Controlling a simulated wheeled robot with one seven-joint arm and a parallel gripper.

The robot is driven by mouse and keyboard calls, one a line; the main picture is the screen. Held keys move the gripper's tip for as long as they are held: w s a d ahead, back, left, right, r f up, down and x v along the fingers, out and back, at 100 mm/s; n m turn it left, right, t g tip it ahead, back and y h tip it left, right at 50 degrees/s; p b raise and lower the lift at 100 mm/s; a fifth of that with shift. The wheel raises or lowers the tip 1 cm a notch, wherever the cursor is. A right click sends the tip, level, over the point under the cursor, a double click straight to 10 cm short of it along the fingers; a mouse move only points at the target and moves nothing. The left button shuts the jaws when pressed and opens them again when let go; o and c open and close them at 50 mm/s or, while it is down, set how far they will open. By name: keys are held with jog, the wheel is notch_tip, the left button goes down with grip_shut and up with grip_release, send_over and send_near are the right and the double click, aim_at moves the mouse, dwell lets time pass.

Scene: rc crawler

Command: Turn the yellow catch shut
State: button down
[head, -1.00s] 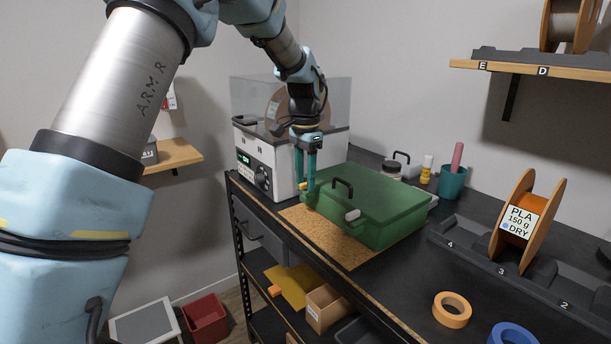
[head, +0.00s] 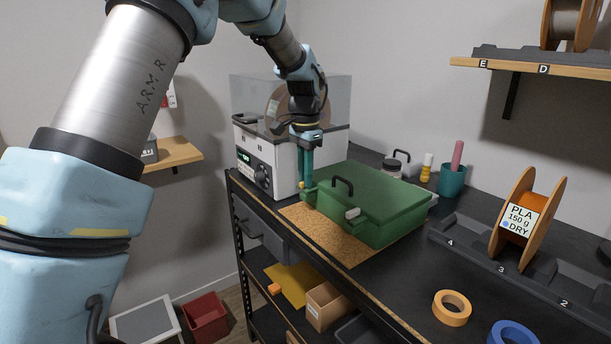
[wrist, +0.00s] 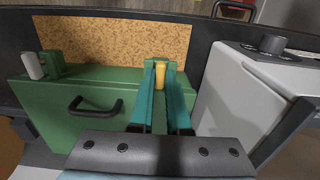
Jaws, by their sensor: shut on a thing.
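The yellow catch (wrist: 160,76) is on the front side of the green case (head: 381,197), at its left end in the head view. A bit of the catch shows beside the fingertips in the head view (head: 302,184). My gripper (head: 307,184) points down there, its teal fingers shut on the catch. In the wrist view the catch lies between the fingertips (wrist: 160,66). How far it is turned I cannot tell. A white catch (head: 352,214) is farther right on the same front side. The black handle (wrist: 95,105) on the lid is clear of my fingers.
The case stands on a cork mat (head: 344,251) near the bench's front edge. A white machine with a clear cover (head: 262,160) stands close on the left. A spool (head: 528,222), an orange tape ring (head: 452,308) and a teal cup (head: 453,182) are to the right.

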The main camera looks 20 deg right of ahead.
jog(key=shift+n, duration=0.4)
jog(key=n, duration=0.3)
jog(key=shift+r+n+p, duration=0.1)
jog(key=shift+n+p, duration=0.25)
jog(key=shift+n, duration=0.05)
jog(key=n, duration=0.4)
jog(key=shift+d+p, duration=0.1)
jog(key=shift+p, duration=0.2)
jog(key=n, duration=0.5)
jog(key=shift+p, duration=0.4)
jog(key=n, duration=0.4)
jog(key=shift+p, duration=0.4)
jog(key=shift+n, duration=0.3)
jog(key=c, duration=0.9)
grip_release()
